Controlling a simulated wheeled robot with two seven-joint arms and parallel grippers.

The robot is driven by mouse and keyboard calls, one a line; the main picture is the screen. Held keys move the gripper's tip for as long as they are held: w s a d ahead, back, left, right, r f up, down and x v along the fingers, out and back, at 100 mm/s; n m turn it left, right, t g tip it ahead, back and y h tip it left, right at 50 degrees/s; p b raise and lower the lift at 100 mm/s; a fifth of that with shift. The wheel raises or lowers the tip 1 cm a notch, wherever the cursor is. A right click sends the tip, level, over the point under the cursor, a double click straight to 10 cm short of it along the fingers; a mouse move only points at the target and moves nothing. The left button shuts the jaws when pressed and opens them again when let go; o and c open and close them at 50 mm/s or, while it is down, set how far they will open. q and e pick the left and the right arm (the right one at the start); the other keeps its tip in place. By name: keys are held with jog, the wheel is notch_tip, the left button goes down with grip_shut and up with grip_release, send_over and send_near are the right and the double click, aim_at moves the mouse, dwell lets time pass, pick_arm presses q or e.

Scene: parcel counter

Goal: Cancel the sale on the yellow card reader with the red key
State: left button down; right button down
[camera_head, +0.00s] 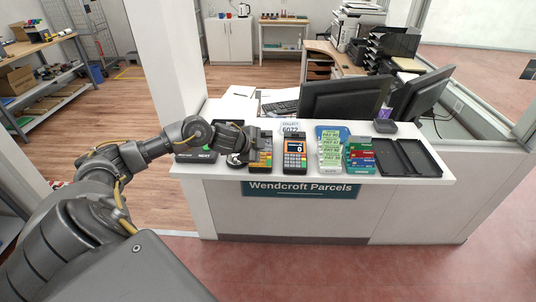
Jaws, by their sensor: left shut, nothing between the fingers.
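My right gripper is not in view.
Monitors (345,100) stand behind. The white counter's front edge (310,178) is clear.

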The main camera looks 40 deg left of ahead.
aim_at(266, 161)
pick_arm(q)
jog(key=shift+f, duration=0.1)
dwell(0.7)
jog(key=shift+w+f, duration=0.1)
jog(key=shift+f, duration=0.2)
jog(key=shift+a+f+b, duration=0.1)
jog(key=shift+f+b, duration=0.15)
jog(key=shift+b, duration=0.1)
dwell(0.5)
jog(key=shift+r+p, duration=0.7)
jog(key=shift+p, duration=0.15)
jog(key=r+p, duration=0.3)
jog(key=s+d+r+p, duration=0.1)
jog(key=r+p, duration=0.1)
jog(key=shift+f, duration=0.1)
dwell(0.6)
